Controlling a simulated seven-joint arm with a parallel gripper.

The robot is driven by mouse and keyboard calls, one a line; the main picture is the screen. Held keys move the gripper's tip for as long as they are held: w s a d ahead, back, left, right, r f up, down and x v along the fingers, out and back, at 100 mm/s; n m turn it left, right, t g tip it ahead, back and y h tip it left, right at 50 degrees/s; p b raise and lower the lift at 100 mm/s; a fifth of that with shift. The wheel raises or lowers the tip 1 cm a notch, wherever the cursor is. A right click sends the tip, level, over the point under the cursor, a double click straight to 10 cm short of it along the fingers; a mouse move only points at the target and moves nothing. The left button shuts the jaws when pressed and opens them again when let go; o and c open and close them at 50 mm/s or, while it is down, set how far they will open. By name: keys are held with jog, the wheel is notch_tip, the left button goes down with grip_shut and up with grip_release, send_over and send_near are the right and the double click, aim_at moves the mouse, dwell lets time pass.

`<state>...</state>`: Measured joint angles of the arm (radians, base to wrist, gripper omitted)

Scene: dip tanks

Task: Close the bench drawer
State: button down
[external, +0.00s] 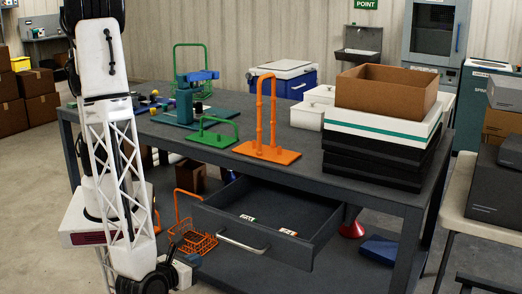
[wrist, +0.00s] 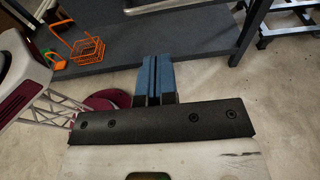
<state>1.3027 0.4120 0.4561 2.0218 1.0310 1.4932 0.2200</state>
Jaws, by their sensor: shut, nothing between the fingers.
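The bench drawer (external: 310,252) is dark grey and stands pulled out under the bench top in the external view. Its silver bar handle (external: 241,243) is on the front panel. Two small labelled items lie inside it. My gripper (external: 191,259) is low in front of the bench, left of the handle in the picture and apart from it. In the wrist view my gripper (wrist: 154,62) shows two blue fingers pressed together, with nothing between them. A pale bar at the top edge of that view may be the handle; I cannot tell.
The bench (external: 400,190) carries an orange stand (external: 268,153), a green stand (external: 214,138) and a stack of trays with a cardboard box (external: 385,90). Orange wire baskets (wrist: 88,50) sit on the lower shelf, left of my fingers. Bare floor (wrist: 220,80) lies in front of the bench.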

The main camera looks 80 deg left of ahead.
aim_at(232, 242)
jog(key=x, duration=1.4)
jog(key=shift+r, duration=0.1)
dwell(0.5)
jog(key=r+x, duration=0.2)
jog(key=x, duration=0.6)
jog(key=r+x, duration=0.1)
jog(key=x, duration=0.8)
jog(key=w+r+x, duration=0.1)
jog(key=r+x, duration=0.1)
jog(key=x, duration=0.7)
jog(key=shift+a+r, duration=0.3)
jog(key=shift+a, duration=0.2)
jog(key=shift+w, duration=0.15)
jog(key=shift+d, duration=0.1)
jog(key=shift+v, duration=7.35)
jog(key=shift+f, duration=0.15)
